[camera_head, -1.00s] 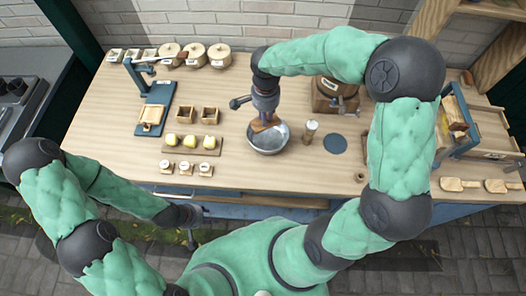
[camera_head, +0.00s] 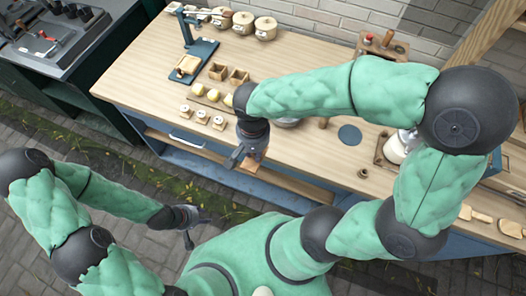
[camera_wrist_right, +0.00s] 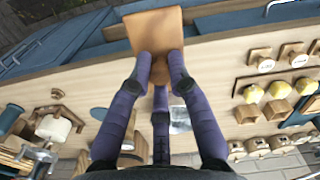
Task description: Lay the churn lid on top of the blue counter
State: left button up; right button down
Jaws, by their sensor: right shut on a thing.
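The churn lid (camera_wrist_right: 153,28) is a flat orange-brown wooden square with a round knob. My right gripper (camera_wrist_right: 162,75) is shut on that knob with its three dark fingers. In the head view the lid (camera_head: 252,166) hangs below the right gripper (camera_head: 250,153), at the front edge of the counter, partly hidden by the fingers. The blue counter (camera_head: 225,165) has a blue front and a pale wooden top (camera_head: 140,65). I cannot tell whether the lid touches it. My left gripper (camera_head: 192,224) is empty, with fingers apart, low in front of the counter.
Small blocks, yellow pieces (camera_head: 212,95), wooden boxes (camera_head: 238,76) and lidded pots (camera_head: 265,27) stand on the left part of the top. A blue disc (camera_head: 349,134) lies right of my right forearm. The bowl is mostly hidden.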

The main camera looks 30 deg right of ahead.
jog(key=shift+s+a+f, duration=0.1)
jog(key=shift+s+a, duration=0.1)
jog(key=shift+s, duration=0.1)
jog(key=shift+w+d+f+n, duration=0.1)
jog(key=shift+d+f+n, duration=0.1)
jog(key=shift+n, duration=0.1)
jog(key=w+d+f+b, duration=0.3)
jog(key=w+d+f, duration=0.5)
jog(key=d, duration=0.1)
jog(key=shift+w+f, duration=0.3)
jog(key=shift+w, duration=0.05)
jog(key=shift+w+d+f, duration=0.2)
jog(key=shift+f, duration=0.2)
pick_arm(q)
jog(key=shift+s+a+f+b, duration=0.15)
jog(key=shift+f+b, duration=0.15)
jog(key=shift+f, duration=0.8)
jog(key=shift+s+a+f+b, duration=0.15)
jog(key=shift+f+b, duration=0.1)
jog(key=shift+f, duration=0.8)
pick_arm(e)
jog(key=shift+f, duration=1.55)
